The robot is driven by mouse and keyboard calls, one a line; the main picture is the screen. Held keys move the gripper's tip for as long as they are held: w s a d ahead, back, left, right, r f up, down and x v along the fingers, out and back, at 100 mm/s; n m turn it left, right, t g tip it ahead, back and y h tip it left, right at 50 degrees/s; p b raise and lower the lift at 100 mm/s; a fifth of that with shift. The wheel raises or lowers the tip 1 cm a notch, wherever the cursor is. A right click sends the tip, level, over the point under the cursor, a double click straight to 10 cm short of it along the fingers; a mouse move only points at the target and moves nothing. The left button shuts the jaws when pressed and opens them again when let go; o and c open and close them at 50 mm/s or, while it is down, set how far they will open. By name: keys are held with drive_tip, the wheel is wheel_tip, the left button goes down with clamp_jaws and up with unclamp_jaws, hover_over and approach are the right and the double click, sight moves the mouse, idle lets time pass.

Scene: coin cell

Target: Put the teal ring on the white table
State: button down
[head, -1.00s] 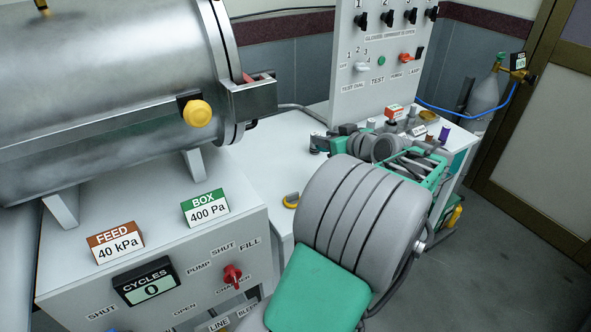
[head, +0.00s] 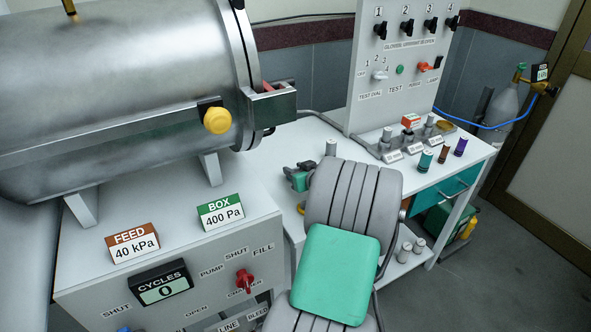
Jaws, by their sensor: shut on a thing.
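My gripper (head: 299,178) shows small and partly hidden at the left of my large grey arm links, over the left part of the white table (head: 345,150). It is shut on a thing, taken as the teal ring. Teal and dark parts show at the gripper, but the ring's outline cannot be told apart from the gripper's own parts. The fingertips are not clear, and I cannot tell whether the held thing touches the table. A short teal banded cylinder (head: 425,161) stands apart at the table's right.
A grey cylinder (head: 331,147) stands just behind my gripper. Brown (head: 445,155) and purple (head: 460,147) cylinders stand at the right, near labelled holders (head: 390,146). The steel chamber (head: 120,95) is left, the switch panel (head: 400,60) behind. My arm hides the table's front middle.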

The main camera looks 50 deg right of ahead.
drive_tip(key=shift+f, duration=0.15)
drive_tip(key=c, duration=1)
unclamp_jaws()
drive_tip(key=v, duration=1.1)
drive_tip(key=shift+s+d+b, duration=0.1)
drive_tip(key=shift+b, duration=0.2)
drive_tip(key=shift+s+a+r, duration=0.2)
drive_tip(key=shift+s+r, duration=0.1)
drive_tip(key=shift+s, duration=0.1)
